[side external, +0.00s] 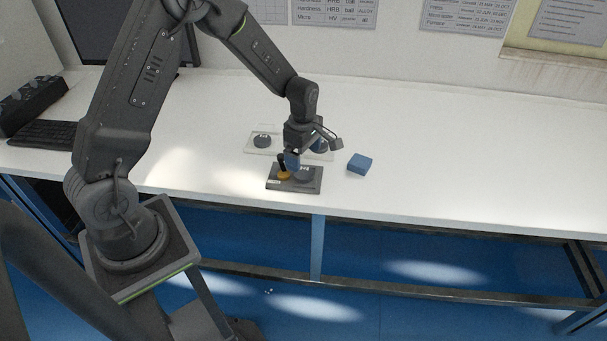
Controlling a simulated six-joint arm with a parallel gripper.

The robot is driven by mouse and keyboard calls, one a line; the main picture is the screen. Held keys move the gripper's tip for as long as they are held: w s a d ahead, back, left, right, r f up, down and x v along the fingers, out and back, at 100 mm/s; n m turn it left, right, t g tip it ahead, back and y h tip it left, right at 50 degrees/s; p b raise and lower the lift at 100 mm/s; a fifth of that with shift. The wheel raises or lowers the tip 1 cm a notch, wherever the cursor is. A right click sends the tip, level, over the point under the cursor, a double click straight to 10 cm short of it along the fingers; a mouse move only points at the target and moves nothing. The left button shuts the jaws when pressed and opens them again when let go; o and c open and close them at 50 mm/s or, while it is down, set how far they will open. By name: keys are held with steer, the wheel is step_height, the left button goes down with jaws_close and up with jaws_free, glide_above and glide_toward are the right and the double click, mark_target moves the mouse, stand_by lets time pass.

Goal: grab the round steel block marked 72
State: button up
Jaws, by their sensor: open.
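Several round blocks are on the bench, and their marks are too small to read, so I cannot tell which one is marked 72. A dark grey round block (304,173) and a small yellow-orange round piece (284,176) sit on a dark rectangular plate (310,187). Another grey round block (262,141) sits on a pale tray (252,150) behind, and one more (319,146) shows partly behind my gripper. My gripper (291,168) is open, pointing down low over the left part of the dark plate. Its fingers partly hide the blocks there.
A blue box (360,164) lies to the right of the plate. A keyboard (42,134) and a monitor (95,30) stand at the left. The bench (450,150) is clear on the right, and its front edge runs just before the plate.

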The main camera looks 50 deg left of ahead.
mark_target(303, 173)
steer(key=shift+f, duration=3)
steer(key=shift+s+f, duration=0.1)
steer(key=shift+s, duration=0.05)
steer(key=c, duration=1.2)
